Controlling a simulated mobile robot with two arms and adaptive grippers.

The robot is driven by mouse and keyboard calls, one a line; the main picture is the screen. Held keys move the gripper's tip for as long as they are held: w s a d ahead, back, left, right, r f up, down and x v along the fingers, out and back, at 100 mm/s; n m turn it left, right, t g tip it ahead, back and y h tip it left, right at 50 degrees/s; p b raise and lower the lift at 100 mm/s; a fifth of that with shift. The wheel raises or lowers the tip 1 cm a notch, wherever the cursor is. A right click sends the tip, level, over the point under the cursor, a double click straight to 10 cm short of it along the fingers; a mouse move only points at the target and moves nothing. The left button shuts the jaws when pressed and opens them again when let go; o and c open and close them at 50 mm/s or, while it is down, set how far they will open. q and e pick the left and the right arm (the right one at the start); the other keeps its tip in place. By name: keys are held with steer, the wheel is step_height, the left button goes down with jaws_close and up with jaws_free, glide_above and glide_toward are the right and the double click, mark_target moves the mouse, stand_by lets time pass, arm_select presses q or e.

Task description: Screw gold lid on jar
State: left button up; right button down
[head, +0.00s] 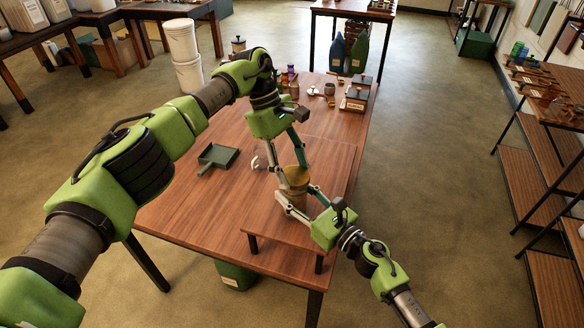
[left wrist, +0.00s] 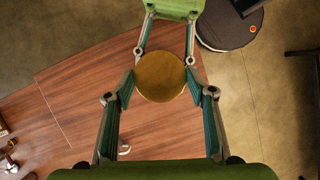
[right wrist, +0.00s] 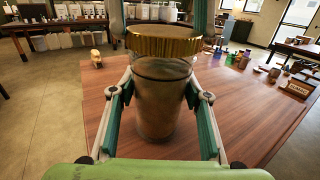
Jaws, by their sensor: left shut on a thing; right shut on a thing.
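The gold lid (head: 296,175) is over the mouth of the jar (head: 293,199), and it shows from above in the left wrist view (left wrist: 160,77). My left gripper (left wrist: 161,86) comes down from above and is shut on the lid's edge. The right wrist view shows the ridged gold lid (right wrist: 165,42) roughly level at the top of the clear, brownish jar (right wrist: 157,110). My right gripper (right wrist: 160,92) is shut around the upright jar's sides. Whether the threads are engaged cannot be seen.
A dark green dustpan (head: 217,155) lies to the left. Small jars and boxes (head: 356,98) stand at the far end. White buckets (head: 181,40) are on the floor behind.

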arm_select(q)
steer(key=o, duration=0.8)
steer(key=shift+c, duration=0.2)
steer(key=shift+r, duration=0.1)
steer(key=shift+r, duration=2.2)
steer(key=shift+c, duration=0.4)
